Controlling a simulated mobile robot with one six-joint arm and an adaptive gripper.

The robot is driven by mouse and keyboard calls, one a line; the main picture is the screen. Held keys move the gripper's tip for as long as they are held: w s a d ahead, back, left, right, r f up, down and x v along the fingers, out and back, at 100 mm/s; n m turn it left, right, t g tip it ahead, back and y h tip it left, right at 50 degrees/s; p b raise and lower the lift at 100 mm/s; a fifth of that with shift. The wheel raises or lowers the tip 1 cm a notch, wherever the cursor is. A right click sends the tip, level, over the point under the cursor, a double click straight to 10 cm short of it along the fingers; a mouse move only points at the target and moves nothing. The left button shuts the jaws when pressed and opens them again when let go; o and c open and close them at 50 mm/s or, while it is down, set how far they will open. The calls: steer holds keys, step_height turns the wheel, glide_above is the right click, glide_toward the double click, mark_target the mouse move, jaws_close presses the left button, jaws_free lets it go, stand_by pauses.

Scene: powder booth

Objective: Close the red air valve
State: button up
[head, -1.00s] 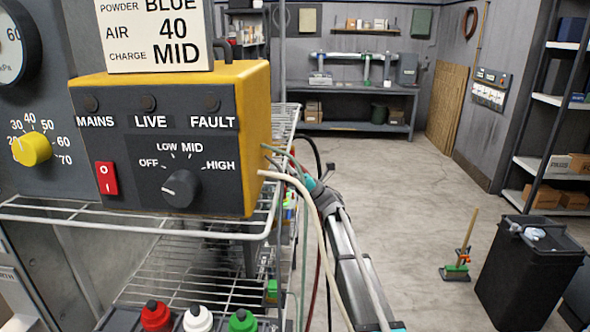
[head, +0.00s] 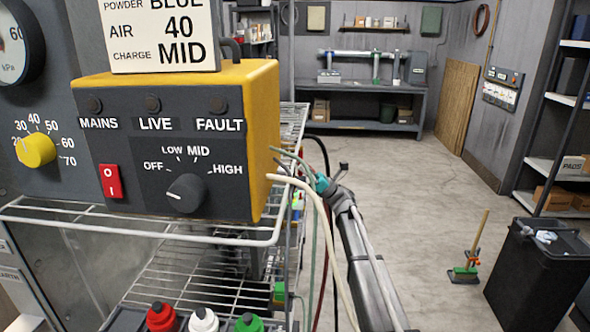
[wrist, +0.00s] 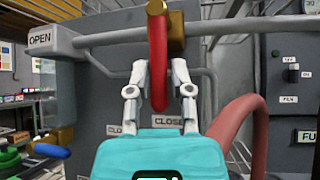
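The red air valve lever (wrist: 158,60) hangs down from a brass valve body (wrist: 176,18) at the top of the wrist view. My gripper (wrist: 160,72) is around it, one finger on each side and spread apart. I cannot tell whether either finger touches the lever. A CLOSE label (wrist: 170,121) is below, near the lever's lower end and partly hidden by the gripper. In the head view the valve and fingertips are hidden behind the yellow control box (head: 262,150).
A red hose (wrist: 240,130) curves close by on the right of the wrist view. A wire shelf (head: 150,225) and hanging hoses (head: 318,215) are beside my arm in the head view. A black bin (head: 535,275) and a broom (head: 468,262) stand right; the middle floor is clear.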

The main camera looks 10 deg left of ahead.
steer(key=shift+o, duration=1)
steer(key=shift+a, duration=0.1)
steer(key=shift+o, duration=0.3)
steer(key=shift+s+a, duration=0.1)
steer(key=shift+a, duration=0.1)
